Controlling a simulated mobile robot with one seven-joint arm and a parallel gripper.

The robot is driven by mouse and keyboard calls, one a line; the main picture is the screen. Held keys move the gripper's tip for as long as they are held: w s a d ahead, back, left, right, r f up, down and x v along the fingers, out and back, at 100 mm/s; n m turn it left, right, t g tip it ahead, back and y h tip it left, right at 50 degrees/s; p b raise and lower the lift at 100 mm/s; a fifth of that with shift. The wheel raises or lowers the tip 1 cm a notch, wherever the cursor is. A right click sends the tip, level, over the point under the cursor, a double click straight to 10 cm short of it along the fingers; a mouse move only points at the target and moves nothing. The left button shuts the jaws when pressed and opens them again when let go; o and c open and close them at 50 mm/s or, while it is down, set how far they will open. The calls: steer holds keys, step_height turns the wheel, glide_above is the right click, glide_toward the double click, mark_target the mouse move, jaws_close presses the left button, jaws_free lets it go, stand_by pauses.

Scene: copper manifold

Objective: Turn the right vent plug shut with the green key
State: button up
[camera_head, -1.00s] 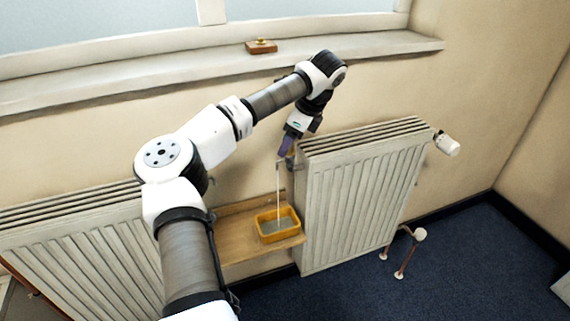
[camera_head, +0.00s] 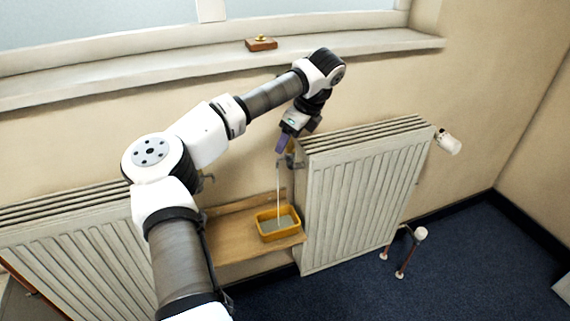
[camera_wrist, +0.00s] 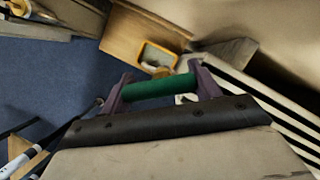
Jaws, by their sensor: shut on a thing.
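My gripper (camera_head: 284,144) is at the top left corner of the right radiator (camera_head: 350,195), with purple fingers pointing down. In the wrist view, the fingers of my gripper (camera_wrist: 160,88) are shut on the green key (camera_wrist: 155,89), whose round green bar spans between them. The right vent plug (camera_head: 293,161) is a small grey fitting on the radiator's left side, just below my fingertips. A thin pale stream (camera_head: 278,190) falls from there. I cannot tell whether the key is seated on the plug; the head view does not show the key clearly.
A yellow tray (camera_head: 282,234) on a wooden shelf (camera_head: 235,245) catches the stream. The left radiator (camera_head: 85,250) is partly behind my arm. A wooden block with a brass piece (camera_head: 261,43) sits on the windowsill (camera_head: 180,75). Copper pipes (camera_head: 403,260) rise at the right.

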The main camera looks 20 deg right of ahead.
steer(key=shift+f, duration=0.15)
steer(key=shift+m+h+b, duration=0.5)
steer(key=shift+m, duration=0.7)
steer(key=shift+m+t+h+b, duration=0.3)
steer(key=shift+m+h+b, duration=0.15)
steer(key=shift+m, duration=0.65)
steer(key=shift+f+m, duration=0.1)
steer(key=shift+m, duration=0.5)
steer(key=shift+r, duration=0.25)
steer(key=shift+r+p, duration=0.7)
steer(key=shift+r, duration=1.2)
